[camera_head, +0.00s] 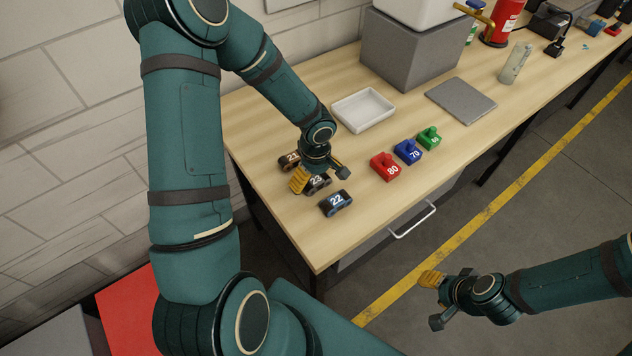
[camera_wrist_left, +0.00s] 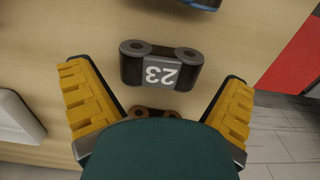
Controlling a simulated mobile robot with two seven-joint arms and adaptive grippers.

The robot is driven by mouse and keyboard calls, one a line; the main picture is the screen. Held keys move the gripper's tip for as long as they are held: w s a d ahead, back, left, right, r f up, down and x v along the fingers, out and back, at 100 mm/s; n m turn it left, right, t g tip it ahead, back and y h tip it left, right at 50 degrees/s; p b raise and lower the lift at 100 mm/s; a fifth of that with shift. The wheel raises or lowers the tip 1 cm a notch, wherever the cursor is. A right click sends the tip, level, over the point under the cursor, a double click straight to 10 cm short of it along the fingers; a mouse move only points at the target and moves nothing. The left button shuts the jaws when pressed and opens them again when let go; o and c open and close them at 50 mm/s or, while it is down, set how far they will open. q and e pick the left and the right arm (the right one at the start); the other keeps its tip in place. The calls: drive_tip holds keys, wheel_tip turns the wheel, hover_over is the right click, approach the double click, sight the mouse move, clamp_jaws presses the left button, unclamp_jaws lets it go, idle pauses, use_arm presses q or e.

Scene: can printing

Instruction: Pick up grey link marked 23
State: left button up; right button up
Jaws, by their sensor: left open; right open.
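The grey link marked 23 (camera_head: 319,184) lies on the wooden table between the links marked 21 and 22, partly hidden by my left gripper in the head view. In the left wrist view the link marked 23 (camera_wrist_left: 160,66) shows whole, its number upside down, ahead of and between the open fingers. My left gripper (camera_head: 320,178) is open and empty above it; its yellow-padded fingers also show in the left wrist view (camera_wrist_left: 160,100). My right gripper (camera_head: 432,300) is open and empty over the floor, beyond the table's front edge.
The brown link 21 (camera_head: 288,161) and dark blue link 22 (camera_head: 336,203) lie close on either side. Red block 80 (camera_head: 385,166), blue block 70 (camera_head: 408,151) and a green block (camera_head: 430,138) stand to the right. A white tray (camera_head: 364,124) and grey plate (camera_head: 460,100) lie behind.

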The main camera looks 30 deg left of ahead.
use_arm(q)
drive_tip(key=shift+f, duration=0.65)
drive_tip(key=c, duration=1)
drive_tip(key=shift+r, duration=0.1)
